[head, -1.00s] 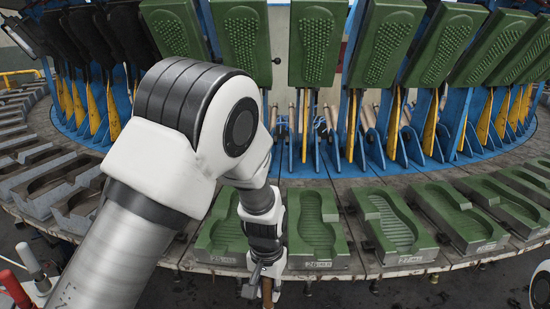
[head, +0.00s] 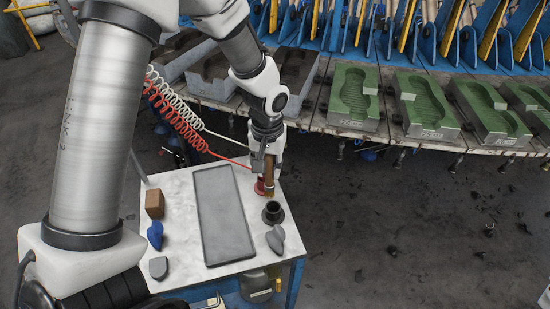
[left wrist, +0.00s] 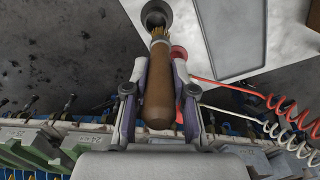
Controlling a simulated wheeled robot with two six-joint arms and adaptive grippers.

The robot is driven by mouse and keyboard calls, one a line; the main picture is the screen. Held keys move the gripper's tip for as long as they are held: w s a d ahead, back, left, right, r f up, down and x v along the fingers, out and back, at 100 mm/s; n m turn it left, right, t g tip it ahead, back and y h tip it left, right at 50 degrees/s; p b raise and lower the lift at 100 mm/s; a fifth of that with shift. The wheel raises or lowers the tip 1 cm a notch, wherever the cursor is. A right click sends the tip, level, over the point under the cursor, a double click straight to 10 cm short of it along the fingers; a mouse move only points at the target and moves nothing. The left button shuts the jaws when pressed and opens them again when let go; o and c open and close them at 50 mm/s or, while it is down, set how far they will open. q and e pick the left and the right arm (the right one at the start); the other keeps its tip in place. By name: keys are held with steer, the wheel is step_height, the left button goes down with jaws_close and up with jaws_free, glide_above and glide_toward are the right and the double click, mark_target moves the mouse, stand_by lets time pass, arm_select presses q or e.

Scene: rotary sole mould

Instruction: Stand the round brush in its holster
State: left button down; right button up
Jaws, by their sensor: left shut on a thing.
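The round brush has a brown wooden handle (left wrist: 158,92) and yellowish bristles (left wrist: 159,36). My left gripper (head: 269,165) is shut on the handle, with one finger on each side in the left wrist view (left wrist: 157,88). In the head view the brush (head: 269,180) hangs bristles down over the table's right edge area. The holster, a dark round cup with a flange (head: 273,213), stands on the table just nearer than the brush. In the left wrist view the holster (left wrist: 155,10) lies beyond the bristle end; the gap between them is hard to judge. My right gripper is not in view.
The white table (head: 180,203) carries a grey mat (head: 222,215), a brown block (head: 154,204), blue (head: 155,235) and grey pieces. A red round thing (head: 261,187) sits beside the brush. Coiled red and white hoses (head: 180,122) hang behind. Green moulds (head: 355,97) line the rotary ring.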

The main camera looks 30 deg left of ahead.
mark_target(273, 190)
arm_select(q)
steer(key=f+b, duration=0.1)
steer(key=f, duration=0.1)
steer(key=f+b, duration=0.4)
steer(key=f, duration=0.1)
steer(key=shift+w+d, duration=0.15)
steer(key=shift+d, duration=0.15)
steer(key=shift+s+d+f+b, duration=0.2)
steer(key=shift+d+f+b, duration=0.15)
steer(key=shift+f+b, duration=0.4)
steer(key=shift+f, duration=0.1)
